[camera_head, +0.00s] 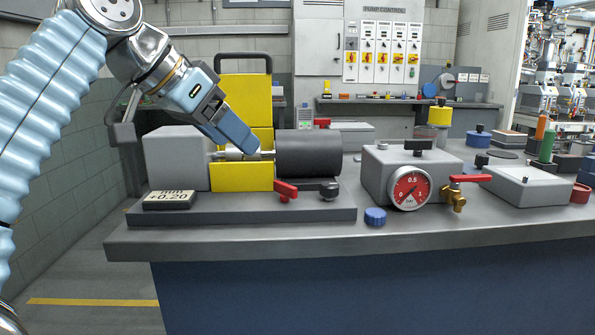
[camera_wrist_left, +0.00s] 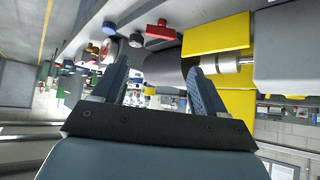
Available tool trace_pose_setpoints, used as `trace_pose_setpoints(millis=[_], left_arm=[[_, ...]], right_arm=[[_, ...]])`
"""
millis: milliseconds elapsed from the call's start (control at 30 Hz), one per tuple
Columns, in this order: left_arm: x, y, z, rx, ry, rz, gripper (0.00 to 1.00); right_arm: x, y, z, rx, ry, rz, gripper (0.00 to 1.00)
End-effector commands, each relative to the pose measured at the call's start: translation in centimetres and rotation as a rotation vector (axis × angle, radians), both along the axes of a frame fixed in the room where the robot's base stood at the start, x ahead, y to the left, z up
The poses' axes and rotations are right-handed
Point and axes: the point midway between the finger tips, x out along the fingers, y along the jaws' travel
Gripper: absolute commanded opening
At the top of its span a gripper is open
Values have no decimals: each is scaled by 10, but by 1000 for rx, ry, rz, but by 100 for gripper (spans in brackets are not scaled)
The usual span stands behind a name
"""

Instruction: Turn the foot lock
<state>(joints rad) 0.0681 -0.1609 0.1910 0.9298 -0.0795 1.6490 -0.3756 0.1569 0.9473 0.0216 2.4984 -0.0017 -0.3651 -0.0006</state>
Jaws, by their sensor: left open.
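A red lever (camera_head: 286,190), which looks like the foot lock, sits at the front of the pump rig's base, below the dark motor cylinder (camera_head: 308,153). A black knob (camera_head: 328,191) is just right of it. In the left wrist view the red lever (camera_wrist_left: 160,31) shows beyond the fingers, near the motor (camera_wrist_left: 163,69). My left gripper (camera_head: 252,150) is open and seems empty, in front of or over the shaft coupling (camera_head: 235,154), above and left of the lever. Its two fingers (camera_wrist_left: 158,80) show apart in the left wrist view. My right gripper is not in view.
Yellow guards (camera_head: 242,178) and a grey block (camera_head: 176,160) flank the shaft. A readout (camera_head: 168,200) shows +0.20 mm. Right of the rig are a blue cap (camera_head: 375,216), a red gauge (camera_head: 410,188) and a red-handled valve (camera_head: 456,190). Space in front of the bench is clear.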

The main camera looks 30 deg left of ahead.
Motion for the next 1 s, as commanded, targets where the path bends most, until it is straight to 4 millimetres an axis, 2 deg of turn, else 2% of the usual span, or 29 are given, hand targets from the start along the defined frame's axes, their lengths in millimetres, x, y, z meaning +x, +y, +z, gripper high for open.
trace_pose_setpoints(millis=[167, 600, 800, 1000], left_arm=[[6, -3, -11, 2, -2, -1, 72], [70, -25, -79, 1, 0, -1, 72], [86, -31, -94, 1, -2, 0, 72], [89, -32, -96, 0, -3, 0, 72]], right_arm=[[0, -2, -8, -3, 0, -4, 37], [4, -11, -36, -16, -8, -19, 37], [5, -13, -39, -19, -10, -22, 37], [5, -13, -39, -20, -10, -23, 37]])
